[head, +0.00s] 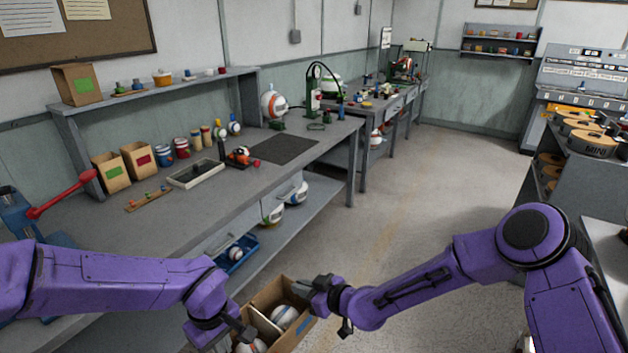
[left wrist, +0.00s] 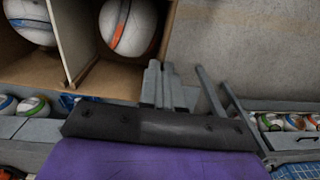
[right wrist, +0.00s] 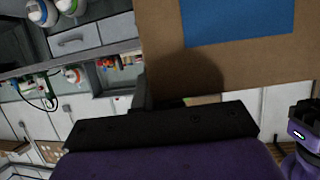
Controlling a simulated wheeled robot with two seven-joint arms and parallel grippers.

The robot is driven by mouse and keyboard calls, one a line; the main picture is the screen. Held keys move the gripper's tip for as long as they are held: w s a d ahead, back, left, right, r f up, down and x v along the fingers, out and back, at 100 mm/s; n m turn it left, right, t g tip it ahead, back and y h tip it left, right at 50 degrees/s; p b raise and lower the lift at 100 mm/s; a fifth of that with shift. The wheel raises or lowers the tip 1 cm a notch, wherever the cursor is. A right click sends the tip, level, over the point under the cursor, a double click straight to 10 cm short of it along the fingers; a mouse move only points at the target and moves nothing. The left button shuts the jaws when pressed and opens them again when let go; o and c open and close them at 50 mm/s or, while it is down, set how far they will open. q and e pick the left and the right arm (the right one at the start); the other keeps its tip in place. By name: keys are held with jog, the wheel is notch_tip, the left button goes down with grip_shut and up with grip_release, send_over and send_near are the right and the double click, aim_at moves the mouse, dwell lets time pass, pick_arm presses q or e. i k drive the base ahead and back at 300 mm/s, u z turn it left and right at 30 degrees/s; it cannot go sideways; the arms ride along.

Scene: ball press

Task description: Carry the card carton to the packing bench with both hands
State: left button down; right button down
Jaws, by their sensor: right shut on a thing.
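The open-topped brown card carton (head: 297,327) is low at the bottom middle of the head view, with a divider and white striped balls inside. The left wrist view looks into its compartments past the divider (left wrist: 62,40). My right gripper (head: 322,287) is shut on the carton's rim at its right side. The right wrist view shows the carton's outer wall with a blue label (right wrist: 235,22). My left gripper (head: 245,335) is at the carton's left side. Its fingers (left wrist: 192,88) are apart in the left wrist view, with no carton wall visible between them.
A long grey workbench (head: 215,190) runs along the left wall, with small cartons, tins, a tray and a dark mat. A blue crate (head: 236,254) sits on its lower shelf. A shelf unit with round drums (head: 588,143) stands right. The floor (head: 440,170) between is clear.

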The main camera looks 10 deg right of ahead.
aim_at(281, 147)
jog(key=z, duration=0.8)
jog(key=i, duration=0.95)
jog(key=z, duration=0.3)
jog(key=i, duration=1)
jog(key=u, duration=0.5)
